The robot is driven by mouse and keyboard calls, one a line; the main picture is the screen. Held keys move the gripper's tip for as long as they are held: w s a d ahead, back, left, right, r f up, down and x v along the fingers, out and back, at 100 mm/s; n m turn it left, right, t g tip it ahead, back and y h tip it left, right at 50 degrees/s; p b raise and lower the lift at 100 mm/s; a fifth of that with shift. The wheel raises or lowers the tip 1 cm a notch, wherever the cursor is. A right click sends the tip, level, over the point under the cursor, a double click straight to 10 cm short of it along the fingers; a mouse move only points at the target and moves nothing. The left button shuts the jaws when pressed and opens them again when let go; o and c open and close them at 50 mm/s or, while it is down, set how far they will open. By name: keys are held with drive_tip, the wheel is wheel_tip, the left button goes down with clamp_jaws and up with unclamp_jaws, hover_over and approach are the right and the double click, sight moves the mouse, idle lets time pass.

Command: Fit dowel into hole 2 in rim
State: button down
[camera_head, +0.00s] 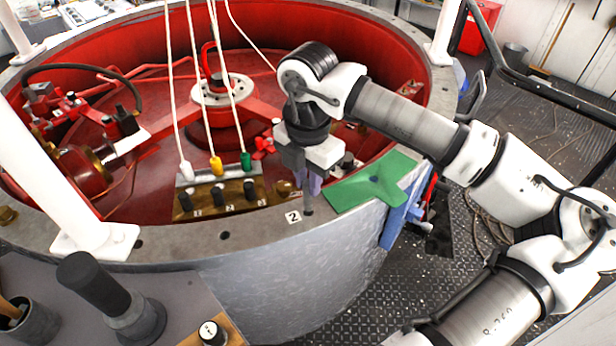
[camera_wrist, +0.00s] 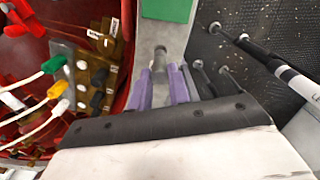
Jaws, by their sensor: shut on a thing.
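My gripper (camera_head: 313,186) has purple fingers and points down over the near right part of the grey rim (camera_head: 250,228). It is shut on a grey dowel (camera_head: 308,206), whose lower end shows just right of the white label "2" (camera_head: 293,217). In the wrist view the dowel (camera_wrist: 160,56) shows between the purple fingertips (camera_wrist: 161,80). The dowel looks about upright. Hole 2 is not visible; the dowel and gripper cover the spot beside the label. I cannot tell whether the dowel's tip is above the rim, touching it or in the hole.
A green plate (camera_head: 375,182) lies on the rim just right of my gripper. A block with black knobs (camera_head: 220,196) and white, yellow and green plugs with cables stands inside the red drum (camera_head: 100,165) to the left. Another rim hole (camera_head: 224,236) is open. White posts rise from the rim.

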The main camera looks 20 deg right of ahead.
drive_tip(key=shift+f+b, duration=1.75)
drive_tip(key=shift+b, duration=0.25)
idle(0.6)
drive_tip(key=c, duration=1.2)
unclamp_jaws()
drive_tip(key=shift+c, duration=0.2)
drive_tip(key=shift+r, duration=0.15)
wheel_tip(320, 180, up, 14)
drive_tip(key=shift+f+b, duration=0.2)
drive_tip(key=shift+b, duration=0.25)
